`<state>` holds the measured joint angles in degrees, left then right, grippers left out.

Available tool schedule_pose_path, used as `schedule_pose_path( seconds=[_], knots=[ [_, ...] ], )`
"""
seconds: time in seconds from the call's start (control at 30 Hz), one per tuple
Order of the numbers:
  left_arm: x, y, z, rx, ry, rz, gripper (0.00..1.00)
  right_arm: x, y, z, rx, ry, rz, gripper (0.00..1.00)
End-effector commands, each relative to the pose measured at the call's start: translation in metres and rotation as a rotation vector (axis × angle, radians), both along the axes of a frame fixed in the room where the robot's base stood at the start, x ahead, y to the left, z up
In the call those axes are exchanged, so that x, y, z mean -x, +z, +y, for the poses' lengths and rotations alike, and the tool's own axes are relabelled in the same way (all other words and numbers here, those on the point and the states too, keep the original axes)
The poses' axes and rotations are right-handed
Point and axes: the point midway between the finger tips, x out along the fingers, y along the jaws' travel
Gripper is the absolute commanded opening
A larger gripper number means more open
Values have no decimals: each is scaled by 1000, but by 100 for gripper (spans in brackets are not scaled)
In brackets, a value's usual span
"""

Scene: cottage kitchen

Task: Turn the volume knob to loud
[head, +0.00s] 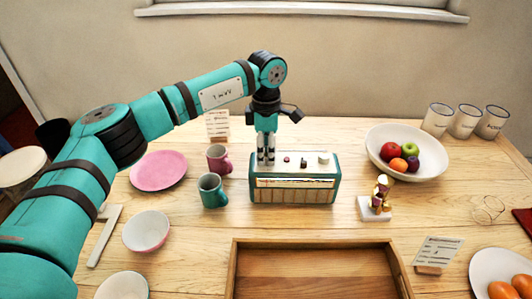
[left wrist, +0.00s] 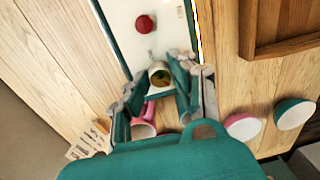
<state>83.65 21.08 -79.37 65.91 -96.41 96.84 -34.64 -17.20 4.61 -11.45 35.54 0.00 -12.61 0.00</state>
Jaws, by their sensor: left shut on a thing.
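A teal radio (head: 294,183) with a cream top stands upright on the wooden table. A red knob (head: 287,159), a dark knob (head: 304,162) and a white knob (head: 323,158) stand in a row on its top. My left gripper (head: 266,160) points straight down at the top's left end. In the left wrist view its fingers close around a pale round knob (left wrist: 160,72), and the red knob (left wrist: 145,24) lies just beyond. I cannot read any label telling which knob is volume. The fingers hide most of the held knob in the head view. My right gripper is not in view.
A green mug (head: 211,191) and a pink mug (head: 218,159) stand close left of the radio. A figurine (head: 376,200) and a fruit bowl (head: 406,174) are to its right. A wooden tray (head: 312,246) lies in front.

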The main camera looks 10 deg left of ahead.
Motion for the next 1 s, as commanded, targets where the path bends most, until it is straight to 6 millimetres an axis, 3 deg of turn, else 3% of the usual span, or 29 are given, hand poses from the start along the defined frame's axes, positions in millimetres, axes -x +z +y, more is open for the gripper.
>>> schedule_pose_path(
  seconds=[0.7, 0.73, 0.9, 1.0],
  knots=[
    [1, 0, -2, 3, -79, 2, 0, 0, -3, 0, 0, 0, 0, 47],
    [1, 0, -2, 3, -79, 2, 27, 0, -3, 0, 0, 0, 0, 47],
    [1, 0, -1, 2, -78, 1, 48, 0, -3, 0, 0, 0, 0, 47],
    [0, 0, -1, 1, -77, 1, 48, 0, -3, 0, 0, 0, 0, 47]
  ],
)
